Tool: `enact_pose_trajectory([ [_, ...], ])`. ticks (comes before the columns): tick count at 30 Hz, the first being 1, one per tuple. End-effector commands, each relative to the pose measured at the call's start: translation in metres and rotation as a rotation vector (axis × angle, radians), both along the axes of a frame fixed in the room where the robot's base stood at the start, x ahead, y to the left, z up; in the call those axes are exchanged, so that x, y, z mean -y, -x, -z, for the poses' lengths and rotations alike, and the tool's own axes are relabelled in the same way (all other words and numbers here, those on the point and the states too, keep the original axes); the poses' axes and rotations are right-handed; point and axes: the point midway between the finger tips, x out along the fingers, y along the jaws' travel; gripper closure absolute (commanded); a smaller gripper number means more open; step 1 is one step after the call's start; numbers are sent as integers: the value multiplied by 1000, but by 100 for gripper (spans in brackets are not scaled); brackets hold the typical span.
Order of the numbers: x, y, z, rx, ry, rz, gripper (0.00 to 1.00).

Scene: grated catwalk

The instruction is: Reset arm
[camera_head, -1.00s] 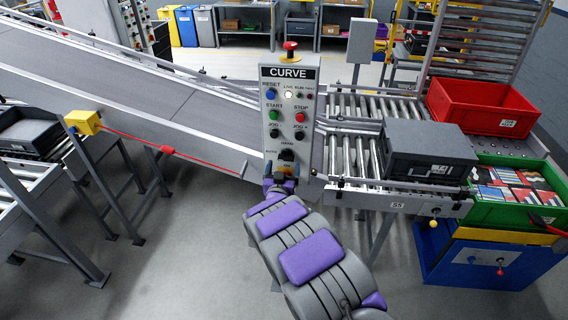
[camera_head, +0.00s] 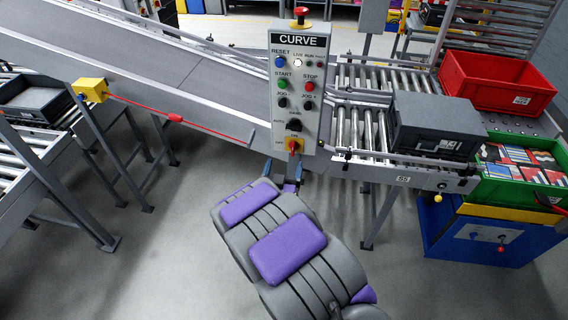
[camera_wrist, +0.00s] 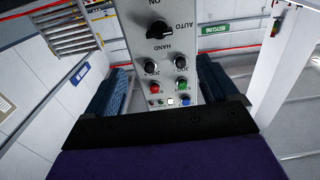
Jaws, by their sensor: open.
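My gripper (camera_wrist: 163,68) is open, with its two dark blue fingers apart on either side of the picture of the control panel in the wrist view. Nothing is seen held between them. In the head view the gripper (camera_head: 290,184) is just below the grey CURVE control panel (camera_head: 317,90), largely hidden behind my purple and grey arm. The panel carries a red-topped button (camera_head: 301,14), a blue RESET button (camera_head: 279,62), a white light, green and red buttons, and a red and yellow switch (camera_head: 294,146) at its bottom. The panel (camera_wrist: 150,50) appears upside down in the wrist view.
A sloping conveyor (camera_head: 150,75) runs behind the panel on the left. A roller conveyor at right holds a grey crate (camera_head: 436,127). A red bin (camera_head: 497,82) and a green bin (camera_head: 520,190) stand farther right. The floor (camera_head: 150,270) at front left is open.

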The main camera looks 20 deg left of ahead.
Motion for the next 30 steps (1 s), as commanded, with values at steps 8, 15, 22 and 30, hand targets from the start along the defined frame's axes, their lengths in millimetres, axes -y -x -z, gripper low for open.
enact_pose_trajectory([
  [8,0,0,0,0,0,1,13],
  [15,4,-4,-1,-17,-3,6,13],
  [22,42,-25,-3,-230,-23,41,13],
  [30,106,-19,-13,-564,-32,52,13],
])
